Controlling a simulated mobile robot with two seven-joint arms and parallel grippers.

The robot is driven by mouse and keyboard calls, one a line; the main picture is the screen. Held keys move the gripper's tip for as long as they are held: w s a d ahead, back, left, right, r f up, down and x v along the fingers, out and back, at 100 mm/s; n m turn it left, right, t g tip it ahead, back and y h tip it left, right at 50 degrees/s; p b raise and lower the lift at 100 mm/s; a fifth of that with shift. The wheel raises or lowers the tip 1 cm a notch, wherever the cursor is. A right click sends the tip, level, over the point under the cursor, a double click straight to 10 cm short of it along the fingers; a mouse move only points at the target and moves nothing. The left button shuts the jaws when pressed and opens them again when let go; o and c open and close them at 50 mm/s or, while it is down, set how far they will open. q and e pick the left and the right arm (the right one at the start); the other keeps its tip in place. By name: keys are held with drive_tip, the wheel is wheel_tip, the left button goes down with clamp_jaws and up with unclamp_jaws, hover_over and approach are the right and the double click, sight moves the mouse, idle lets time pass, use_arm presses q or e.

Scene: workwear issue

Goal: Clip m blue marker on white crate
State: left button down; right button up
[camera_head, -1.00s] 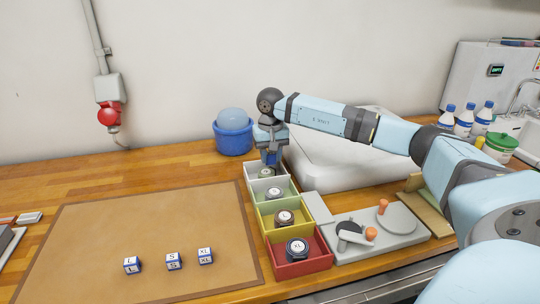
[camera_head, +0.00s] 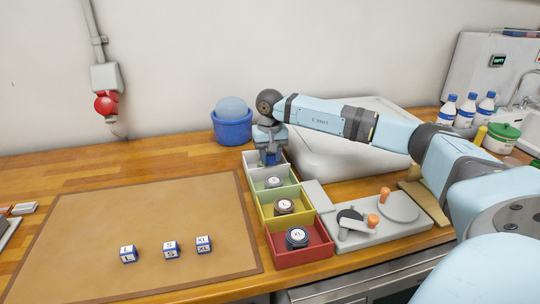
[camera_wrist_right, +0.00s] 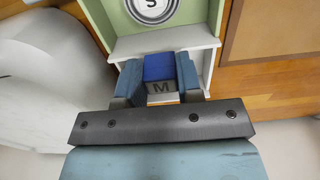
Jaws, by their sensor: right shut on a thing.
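In the wrist view the marker sits between both fingers, right by the wall of the white crate (camera_wrist_right: 160,42). In the head view the white crate (camera_head: 247,160) is the rearmost of the row, and the gripper is over it and hides much of it. I cannot tell whether the marker is seated on the wall. My left gripper is not in view.
Green (camera_head: 253,182), yellow (camera_head: 264,209) and red (camera_head: 275,250) crates hold round lettered items. Blue markers L (camera_head: 128,254), S (camera_head: 171,250) and XL (camera_head: 204,245) stand on the brown mat (camera_head: 110,220). A blue tub (camera_head: 232,128) is behind left; a grey device (camera_head: 375,228) is right.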

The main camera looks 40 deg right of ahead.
drive_tip(key=shift+f, duration=0.4)
idle(0.4)
idle(0.4)
drive_tip(key=shift+f+b, duration=0.35)
drive_tip(key=shift+f, duration=0.25)
drive_tip(key=shift+s+a+f+b, duration=0.15)
drive_tip(key=shift+f+b, duration=0.15)
drive_tip(key=shift+f, duration=0.2)
idle(0.4)
